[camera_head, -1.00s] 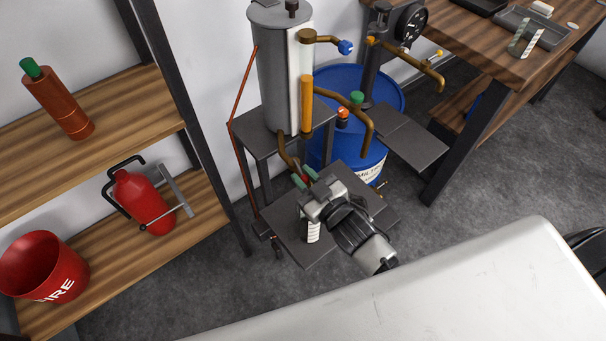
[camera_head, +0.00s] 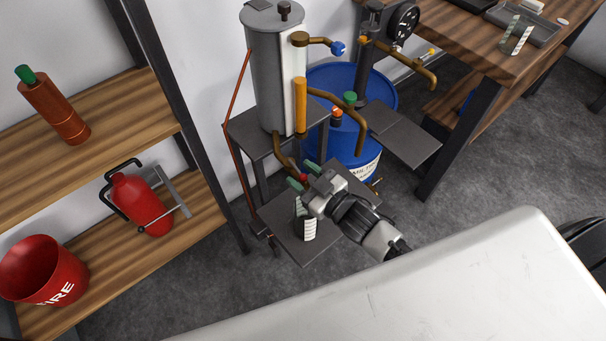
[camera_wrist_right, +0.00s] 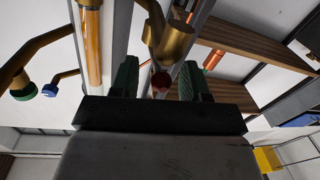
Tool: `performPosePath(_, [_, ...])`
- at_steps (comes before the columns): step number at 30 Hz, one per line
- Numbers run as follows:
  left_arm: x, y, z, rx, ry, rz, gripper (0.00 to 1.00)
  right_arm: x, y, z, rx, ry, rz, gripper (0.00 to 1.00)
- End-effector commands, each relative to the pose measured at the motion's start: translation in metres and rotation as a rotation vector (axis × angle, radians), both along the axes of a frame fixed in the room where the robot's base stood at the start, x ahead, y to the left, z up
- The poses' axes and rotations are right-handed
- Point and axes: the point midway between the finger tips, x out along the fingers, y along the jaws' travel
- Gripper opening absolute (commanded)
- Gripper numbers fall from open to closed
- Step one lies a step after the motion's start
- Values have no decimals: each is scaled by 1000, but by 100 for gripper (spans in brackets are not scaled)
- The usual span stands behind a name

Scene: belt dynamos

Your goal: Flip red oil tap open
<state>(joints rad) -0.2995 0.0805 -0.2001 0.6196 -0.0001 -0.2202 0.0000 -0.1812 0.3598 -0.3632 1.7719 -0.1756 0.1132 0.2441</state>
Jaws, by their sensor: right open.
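The red oil tap (camera_head: 302,178) sits at the lower end of a brass pipe below the grey cylinder (camera_head: 277,75). In the right wrist view the gripper (camera_wrist_right: 158,80) points toward the pipe. My left gripper is not in view.
A blue barrel (camera_head: 355,85) stands behind. Another brass pipe has a blue tap (camera_head: 338,48). Wooden shelves (camera_head: 110,245) stand left, a workbench (camera_head: 470,50) right.

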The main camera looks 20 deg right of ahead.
Motion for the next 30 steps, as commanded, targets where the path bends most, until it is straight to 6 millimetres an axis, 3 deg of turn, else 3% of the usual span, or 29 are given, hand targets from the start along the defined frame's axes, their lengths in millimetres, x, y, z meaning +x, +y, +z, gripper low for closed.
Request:
performPosePath(7, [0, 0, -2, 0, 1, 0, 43, -14, -7, -2, -2, 4, -1, 46])
performPosePath(21, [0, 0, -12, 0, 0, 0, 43, -88, -43, -2, 0, 2, 0, 46])
performPosePath(30, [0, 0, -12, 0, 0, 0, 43, -97, -48, 0, 0, -1, 0, 46])
